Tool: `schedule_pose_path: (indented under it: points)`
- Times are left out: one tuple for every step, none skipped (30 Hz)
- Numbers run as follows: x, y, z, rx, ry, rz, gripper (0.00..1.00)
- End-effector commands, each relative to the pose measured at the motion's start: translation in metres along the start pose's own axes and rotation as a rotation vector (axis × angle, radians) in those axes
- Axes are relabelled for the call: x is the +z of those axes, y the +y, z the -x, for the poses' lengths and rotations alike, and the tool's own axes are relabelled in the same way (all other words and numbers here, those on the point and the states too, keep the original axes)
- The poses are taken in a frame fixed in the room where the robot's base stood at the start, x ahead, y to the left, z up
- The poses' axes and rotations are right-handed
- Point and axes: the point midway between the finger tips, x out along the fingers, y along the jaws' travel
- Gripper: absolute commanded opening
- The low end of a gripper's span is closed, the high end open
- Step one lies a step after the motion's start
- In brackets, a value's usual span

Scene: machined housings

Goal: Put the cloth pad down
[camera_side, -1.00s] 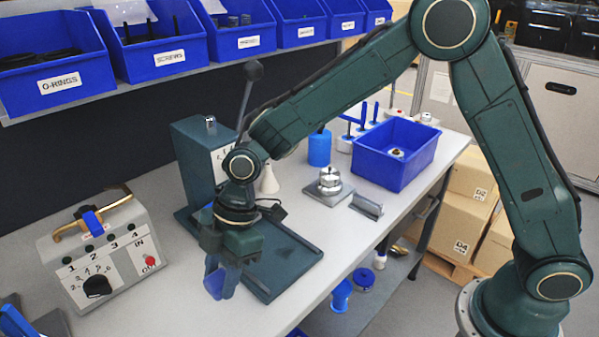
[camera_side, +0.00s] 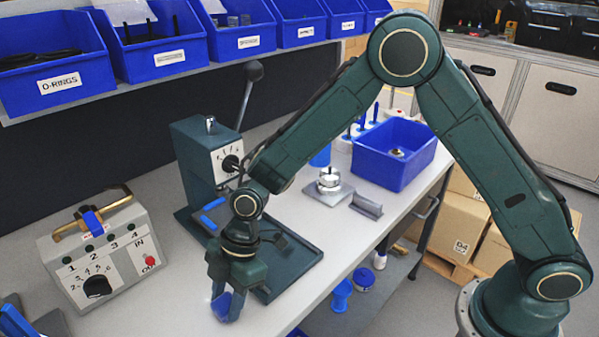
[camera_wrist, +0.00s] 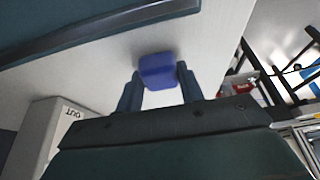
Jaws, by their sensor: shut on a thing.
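The cloth pad (camera_side: 222,305) is a small blue piece held between the fingers of my gripper (camera_side: 228,303). It also shows in the wrist view (camera_wrist: 158,71), between the two dark fingertips of my gripper (camera_wrist: 159,88). My gripper is shut on it and points down over the front part of the light bench, in front of the dark green press base. From these views I cannot tell whether the pad touches the bench top.
The press (camera_side: 208,160) with its lever stands behind my gripper. A grey control box (camera_side: 105,250) stands to the left. A blue bin (camera_side: 395,160) and a small metal housing (camera_side: 329,182) are at the right. Bare bench top (camera_side: 180,310) lies left of the gripper.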

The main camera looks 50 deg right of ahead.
Motion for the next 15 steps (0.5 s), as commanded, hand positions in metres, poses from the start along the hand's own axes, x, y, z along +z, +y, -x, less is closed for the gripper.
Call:
schedule_pose_path:
  points:
    - [-0.0001, 0.0, 0.0, 0.0, 0.0, 0.0, 0.13]
    - [-0.0001, 0.0001, 0.0001, 0.001, 0.0, 0.0, 0.13]
    - [-0.0002, 0.0001, 0.0002, 0.001, 0.0, 0.0, 0.13]
    - [-0.0002, 0.0001, 0.0002, 0.001, 0.0, 0.0, 0.13]
    - [-0.0002, 0.0001, 0.0003, 0.001, 0.0, 0.0, 0.13]
    - [-0.0002, 0.0001, 0.0002, 0.001, 0.0, 0.0, 0.13]
    - [0.0, 0.0, -0.0001, 0.0, 0.0, 0.0, 0.13]
    - [0.0002, 0.0001, -0.0005, 0.0, 0.0, 0.0, 0.13]
    - [0.0005, 0.0001, -0.0013, 0.0, 0.0, 0.0, 0.13]
    - [0.0007, 0.0001, -0.0019, 0.0, 0.0, 0.0, 0.13]
    - [0.0009, 0.0001, -0.0025, 0.001, 0.0, 0.0, 0.13]
    - [0.001, 0.0002, -0.0025, 0.001, 0.001, 0.0, 0.41]
    - [0.0009, 0.0002, -0.0024, 0.001, 0.001, 0.0, 0.47]
    - [0.0009, 0.0002, -0.0024, 0.001, 0.001, 0.0, 0.53]
    - [0.0009, 0.0002, -0.0024, 0.001, 0.0, 0.0, 0.59]
